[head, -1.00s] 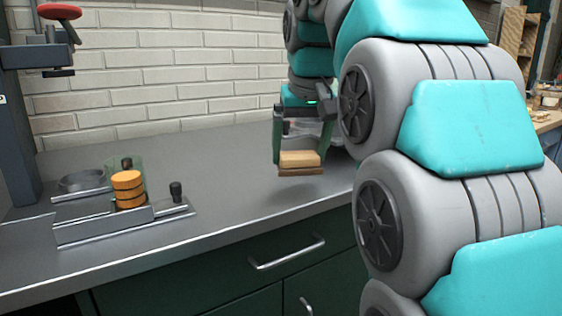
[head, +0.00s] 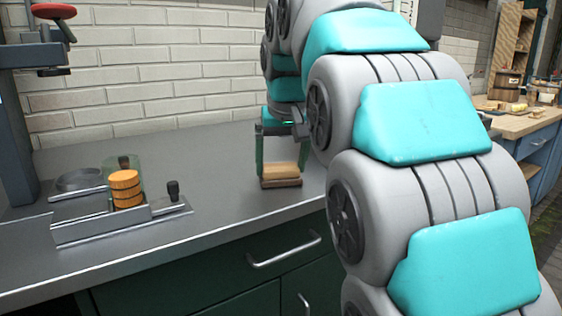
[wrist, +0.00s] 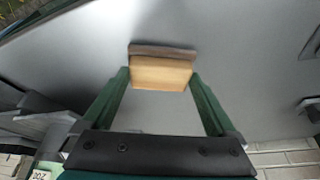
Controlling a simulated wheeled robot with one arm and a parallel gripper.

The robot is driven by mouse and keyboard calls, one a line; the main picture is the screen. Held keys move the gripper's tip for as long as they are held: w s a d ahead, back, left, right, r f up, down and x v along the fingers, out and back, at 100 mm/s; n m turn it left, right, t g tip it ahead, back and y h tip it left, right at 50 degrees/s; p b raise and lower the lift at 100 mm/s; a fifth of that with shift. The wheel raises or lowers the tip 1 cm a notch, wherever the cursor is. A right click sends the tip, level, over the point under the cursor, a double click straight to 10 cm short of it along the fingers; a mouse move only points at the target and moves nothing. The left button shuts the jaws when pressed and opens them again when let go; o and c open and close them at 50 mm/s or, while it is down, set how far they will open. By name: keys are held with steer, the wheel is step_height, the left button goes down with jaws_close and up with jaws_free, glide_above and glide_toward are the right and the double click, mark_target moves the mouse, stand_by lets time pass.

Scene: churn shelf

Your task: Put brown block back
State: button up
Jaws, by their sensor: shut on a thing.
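A wooden block (head: 281,173) is between the fingers of my gripper (head: 280,166). It has a light tan part on top and a darker brown part below. My gripper is shut on it and points down over the right part of the grey counter. In the wrist view the block (wrist: 161,73) sits between the two green fingertips, its tan face toward the camera and a brown strip along the far side. I cannot tell whether its underside touches the counter.
A press with a red top (head: 54,12) stands at far left. A wooden bench (head: 535,123) is at right.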

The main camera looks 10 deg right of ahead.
steer(key=shift+f, duration=0.15)
steer(key=o, duration=1.1)
steer(key=p+v, duration=0.1)
steer(key=v, duration=0.7)
steer(key=shift+w, duration=0.1)
